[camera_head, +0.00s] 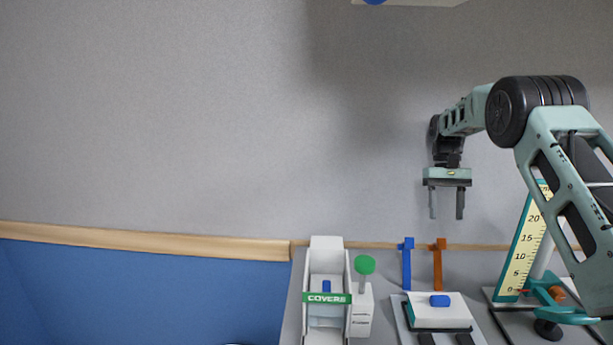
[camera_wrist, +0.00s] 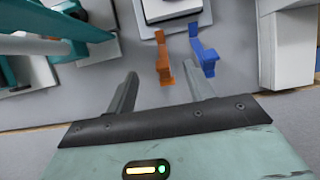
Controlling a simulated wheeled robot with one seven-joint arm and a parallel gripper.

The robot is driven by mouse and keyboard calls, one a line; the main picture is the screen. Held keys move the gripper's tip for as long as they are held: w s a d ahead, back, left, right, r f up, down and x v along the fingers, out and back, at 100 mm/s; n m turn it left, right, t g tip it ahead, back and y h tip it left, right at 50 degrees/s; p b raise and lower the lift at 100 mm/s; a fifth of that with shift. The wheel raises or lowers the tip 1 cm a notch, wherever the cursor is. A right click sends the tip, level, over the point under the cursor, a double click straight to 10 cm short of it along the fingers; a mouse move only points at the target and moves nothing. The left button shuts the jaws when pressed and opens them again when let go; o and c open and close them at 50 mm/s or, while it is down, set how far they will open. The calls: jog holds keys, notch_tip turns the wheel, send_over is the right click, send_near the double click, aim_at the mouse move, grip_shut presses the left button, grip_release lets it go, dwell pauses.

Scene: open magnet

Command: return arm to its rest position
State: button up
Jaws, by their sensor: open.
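My arm reaches in from the right in the head view, bent at a black joint, with my gripper (camera_head: 447,204) hanging down in front of the grey wall. The gripper is open, and nothing shows between its two fingers.
On the table stand a white COVERS dispenser (camera_head: 327,254), a green knob (camera_head: 365,265), a blue upright (camera_head: 407,266), an orange upright (camera_head: 437,266), a white box with a blue button (camera_head: 439,300) and a scale (camera_head: 523,245) at right. The space left of my gripper is clear.

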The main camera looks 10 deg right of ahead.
jog(key=s+a+r+n+t, duration=0.15)
jog(key=s+a, duration=0.35)
jog(key=a, duration=0.5)
jog(key=s+a+r+n, duration=0.2)
jog(key=s+a+n, duration=0.15)
jog(key=a, duration=0.65)
jog(key=s+a+r+n+t, duration=0.15)
jog(key=s+a, duration=0.35)
jog(key=a, duration=0.5)
jog(key=s+a+f+n, duration=0.1)
jog(key=s+a+n, duration=0.1)
jog(key=s, duration=1)
jog(key=s+a+f+n+t, duration=0.1)
jog(key=s+a+n, duration=0.1)
jog(key=s, duration=0.9)
jog(key=shift+s+a+f+t+h, duration=0.3)
jog(key=shift+s+a+f+h, duration=0.1)
jog(key=shift+a, duration=0.35)
